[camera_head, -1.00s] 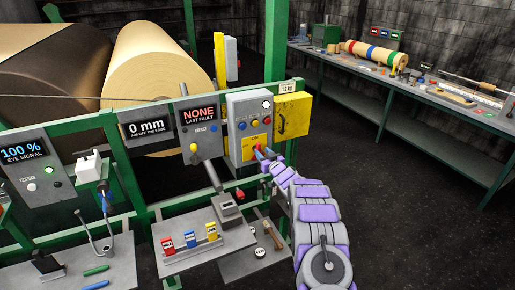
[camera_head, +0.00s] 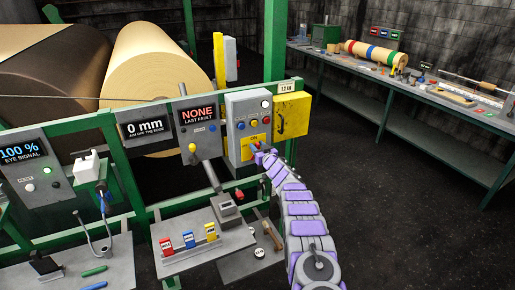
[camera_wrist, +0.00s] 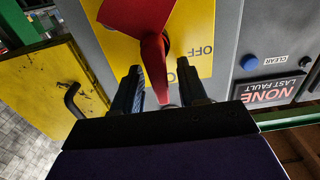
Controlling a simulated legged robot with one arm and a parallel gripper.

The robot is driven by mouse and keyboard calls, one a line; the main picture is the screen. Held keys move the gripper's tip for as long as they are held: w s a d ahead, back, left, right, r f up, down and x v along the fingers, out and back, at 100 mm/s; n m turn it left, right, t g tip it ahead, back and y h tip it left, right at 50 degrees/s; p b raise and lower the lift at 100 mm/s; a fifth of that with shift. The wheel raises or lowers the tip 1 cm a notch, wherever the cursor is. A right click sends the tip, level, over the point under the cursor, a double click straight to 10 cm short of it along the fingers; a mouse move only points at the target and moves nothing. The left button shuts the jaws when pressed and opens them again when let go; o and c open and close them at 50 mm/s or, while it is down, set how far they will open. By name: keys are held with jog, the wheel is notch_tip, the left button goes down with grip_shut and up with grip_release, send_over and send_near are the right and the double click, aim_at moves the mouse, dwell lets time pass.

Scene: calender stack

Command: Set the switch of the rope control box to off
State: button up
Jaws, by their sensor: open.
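The rope control box (camera_head: 249,120) is a grey box on the green frame, with a yellow plate on its lower part. Its red switch handle (camera_wrist: 152,45) fills the upper middle of the wrist view. The narrow end of the handle points down between my fingers. The OFF label (camera_wrist: 200,50) shows upside down to the right of the handle; an ON label (camera_head: 254,138) shows in the head view. My gripper (camera_wrist: 163,90) is open, with one dark finger on each side of the handle's narrow end. I cannot tell whether either finger touches it.
A yellow box (camera_head: 292,116) sits right beside the control box. The fault display (camera_head: 198,113) is on its left. A shelf with coloured blocks (camera_head: 190,240) lies below. Open dark floor is to the right of my arm.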

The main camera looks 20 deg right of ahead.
jog(key=shift+w+d+r, duration=0.1)
dwell(0.3)
grip_shut()
